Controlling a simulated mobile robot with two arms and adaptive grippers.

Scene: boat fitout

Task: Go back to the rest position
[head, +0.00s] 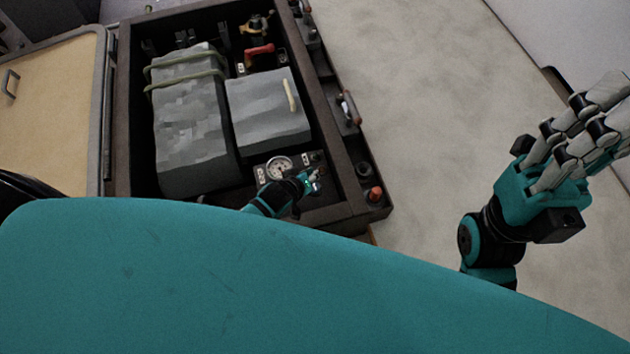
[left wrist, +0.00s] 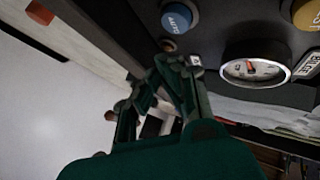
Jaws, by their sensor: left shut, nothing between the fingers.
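My left gripper (head: 312,184) is at the front edge of the open dark compartment (head: 348,205), beside the round gauge (head: 279,168). In the left wrist view its green fingers (left wrist: 178,66) are shut with nothing between them. They are close to the control panel, just below a blue knob (left wrist: 178,17) and left of the gauge (left wrist: 252,69). I cannot tell whether they touch the panel. My right gripper (head: 595,125) is raised at the right of the head view, over pale floor and away from the compartment; its jaw opening is unclear.
Two grey boxes (head: 190,130) (head: 268,112) sit in the compartment, one under green straps. A red handle (head: 260,50) is behind them. A tan lid (head: 50,100) stands at left. An orange knob (head: 375,193) is on the right rim. Pale floor (head: 420,100) beyond it is clear.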

